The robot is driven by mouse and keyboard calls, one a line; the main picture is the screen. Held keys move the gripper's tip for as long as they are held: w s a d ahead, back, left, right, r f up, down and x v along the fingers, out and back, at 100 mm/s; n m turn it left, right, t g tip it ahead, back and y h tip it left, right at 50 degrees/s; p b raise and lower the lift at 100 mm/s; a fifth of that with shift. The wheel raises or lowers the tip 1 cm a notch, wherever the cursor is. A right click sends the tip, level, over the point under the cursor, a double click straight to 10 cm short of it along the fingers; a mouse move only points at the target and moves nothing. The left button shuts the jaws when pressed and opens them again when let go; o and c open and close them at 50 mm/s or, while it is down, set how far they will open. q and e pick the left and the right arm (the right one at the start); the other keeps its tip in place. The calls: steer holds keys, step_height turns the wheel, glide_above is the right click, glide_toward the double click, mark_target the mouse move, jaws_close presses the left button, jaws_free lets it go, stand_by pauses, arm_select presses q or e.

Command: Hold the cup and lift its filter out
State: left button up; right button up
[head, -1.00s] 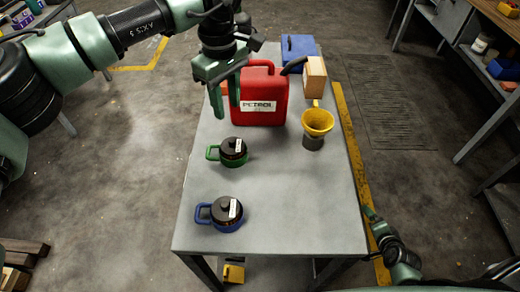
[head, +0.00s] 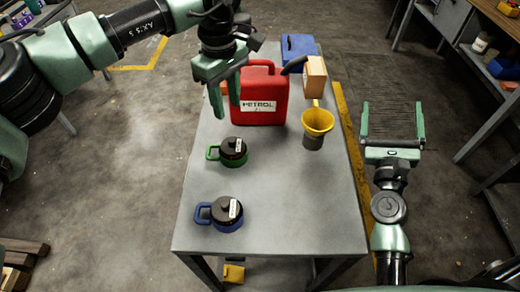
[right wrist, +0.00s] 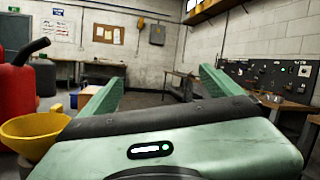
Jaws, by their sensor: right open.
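A yellow funnel-shaped filter (head: 317,120) with a handle sits in the top of a small grey cup (head: 312,142), upright on the right side of the table. The filter also shows at the left edge of the right wrist view (right wrist: 30,130). My right gripper (head: 392,108) is open and empty, to the right of the cup and beyond the table's right edge, fingers pointing away from me. My left gripper (head: 223,98) is open and empty, left of the red can and beyond the green pot. Neither gripper touches the cup or the filter.
On the grey table (head: 290,215) stand a red petrol can (head: 262,95), a green-handled pot (head: 233,152), a blue-handled pot (head: 226,214), a wooden block (head: 315,77) and a blue box (head: 297,50). The table's front right is clear.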

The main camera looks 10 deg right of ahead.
steer(key=w+a+r+n+t+y, duration=0.1)
steer(key=w+a+r+y, duration=0.1)
steer(key=w+a+y, duration=0.3)
steer(key=n+g+y, duration=1.1)
steer(key=n+y, duration=0.4)
glide_above(235, 152)
steer(key=w+d, duration=0.3)
steer(key=d, duration=0.2)
step_height(235, 152, down, 9)
steer(key=s+f+g, duration=0.1)
steer(key=s+d+f+m+g, duration=0.1)
steer(key=f, duration=0.1)
steer(key=s+f+g, duration=0.1)
steer(key=shift+s+d+f+m, duration=0.3)
steer(key=shift+s+f+m, duration=0.05)
steer(key=shift+m, duration=0.05)
steer(key=shift+s+a+f+g, duration=0.1)
steer(key=shift+s+f+g, duration=0.1)
steer(key=shift+g, duration=0.1)
steer(key=x, duration=0.7)
steer(key=shift+w+a, duration=0.15)
steer(key=shift+a, duration=0.2)
